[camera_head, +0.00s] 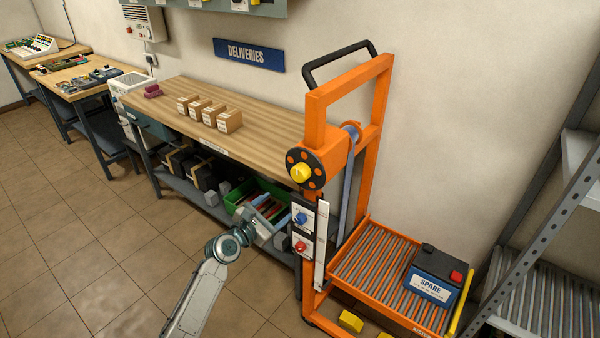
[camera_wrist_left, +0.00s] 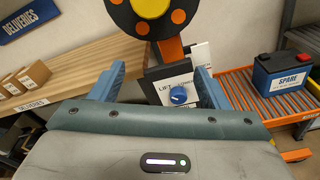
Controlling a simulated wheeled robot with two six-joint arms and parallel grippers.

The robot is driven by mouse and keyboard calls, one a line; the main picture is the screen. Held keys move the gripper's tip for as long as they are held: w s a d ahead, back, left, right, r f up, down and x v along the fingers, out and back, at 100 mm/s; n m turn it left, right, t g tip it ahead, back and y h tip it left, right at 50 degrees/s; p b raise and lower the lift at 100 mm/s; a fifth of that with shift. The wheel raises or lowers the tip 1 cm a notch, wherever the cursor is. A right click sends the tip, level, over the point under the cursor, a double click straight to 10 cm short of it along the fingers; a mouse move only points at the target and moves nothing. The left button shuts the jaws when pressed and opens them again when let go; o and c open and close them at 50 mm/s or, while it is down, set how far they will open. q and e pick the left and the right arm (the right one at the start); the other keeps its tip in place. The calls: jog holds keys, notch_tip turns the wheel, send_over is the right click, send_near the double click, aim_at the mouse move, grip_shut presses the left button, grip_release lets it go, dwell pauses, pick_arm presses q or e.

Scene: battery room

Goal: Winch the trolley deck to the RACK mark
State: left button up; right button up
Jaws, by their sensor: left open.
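The orange trolley (camera_head: 317,120) stands right of the bench. Its roller deck (camera_head: 365,262) sits low and bears a dark battery marked SPARE (camera_head: 431,288), also in the left wrist view (camera_wrist_left: 283,83). The winch wheel (camera_head: 305,168) is black with orange spots and a yellow hub. A panel below has a blue knob (camera_head: 300,218), seen in the left wrist view (camera_wrist_left: 179,95) beside partly hidden LIFT lettering, and a red knob (camera_head: 301,246). A white upright strip (camera_head: 322,245) stands beside them; no RACK mark is readable. My left gripper (camera_head: 274,205) is open, its fingers framing the blue knob in the wrist view (camera_wrist_left: 160,72), apparently short of it.
The wooden bench (camera_head: 262,124) holds several cartons (camera_head: 207,110); a green crate (camera_head: 238,191) sits on its lower shelf. A grey metal rack (camera_head: 545,205) stands at the right, near the deck. Yellow blocks (camera_head: 350,321) lie below the deck. Tiled floor at left is clear.

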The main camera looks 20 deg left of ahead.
pick_arm(q)
jog(key=n+h, duration=0.1)
jog(key=n, duration=0.1)
send_near(297, 175)
jog(key=shift+t, duration=0.4)
jog(key=x, duration=0.7)
jog(key=f+p+x, duration=0.1)
jog(key=x, duration=0.3)
jog(key=shift+r, duration=0.1)
jog(key=shift+d, duration=0.1)
jog(key=c, duration=1)
